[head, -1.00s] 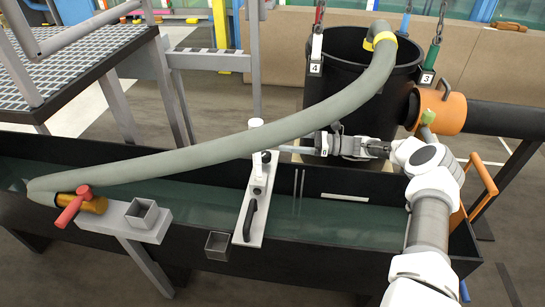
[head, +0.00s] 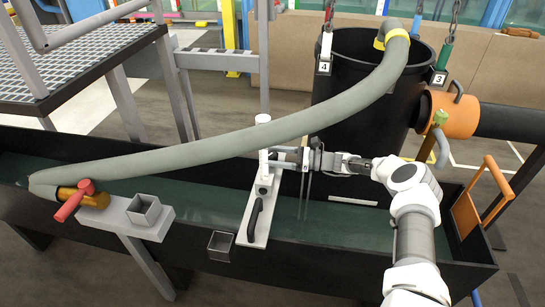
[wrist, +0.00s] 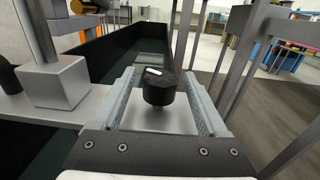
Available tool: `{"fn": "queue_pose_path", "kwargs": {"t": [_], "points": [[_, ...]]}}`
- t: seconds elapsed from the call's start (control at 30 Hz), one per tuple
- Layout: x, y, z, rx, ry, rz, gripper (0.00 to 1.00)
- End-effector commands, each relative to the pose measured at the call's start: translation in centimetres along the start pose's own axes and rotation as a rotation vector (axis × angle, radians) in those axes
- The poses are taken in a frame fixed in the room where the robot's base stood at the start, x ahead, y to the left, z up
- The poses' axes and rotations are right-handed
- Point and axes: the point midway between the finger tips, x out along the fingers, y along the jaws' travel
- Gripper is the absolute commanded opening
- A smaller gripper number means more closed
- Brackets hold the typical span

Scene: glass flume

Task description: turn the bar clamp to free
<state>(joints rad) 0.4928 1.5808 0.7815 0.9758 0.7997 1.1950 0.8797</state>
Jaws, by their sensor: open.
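The bar clamp appears to be a black round knob (wrist: 158,90) with a white mark on its top, in the wrist view. It stands on a pale grey plate (wrist: 155,118). My gripper (wrist: 160,76) is open, with one finger on each side of the knob. I cannot tell whether either finger touches it. In the head view, my gripper (head: 280,158) is at the upper end of the pale plate (head: 257,232) that crosses the flume, beside the white post. The gripper largely hides the knob there.
A grey hose (head: 200,152) arches over the flume from the black tank (head: 340,100), just above my gripper. A black handle (head: 254,218) lies on the plate. A red-handled valve (head: 73,204) is at left. An orange frame (head: 485,195) stands at the flume's right end.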

Motion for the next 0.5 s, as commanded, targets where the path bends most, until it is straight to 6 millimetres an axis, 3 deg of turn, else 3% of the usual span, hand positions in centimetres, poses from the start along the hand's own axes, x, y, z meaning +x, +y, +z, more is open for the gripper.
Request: {"fn": "queue_pose_path", "kwargs": {"t": [0.17,0.5], "points": [[0.00,0.00,0.02,0.000,0.000,0.000,0.77],[-0.03,0.01,0.01,0.000,0.000,0.000,0.17]]}}
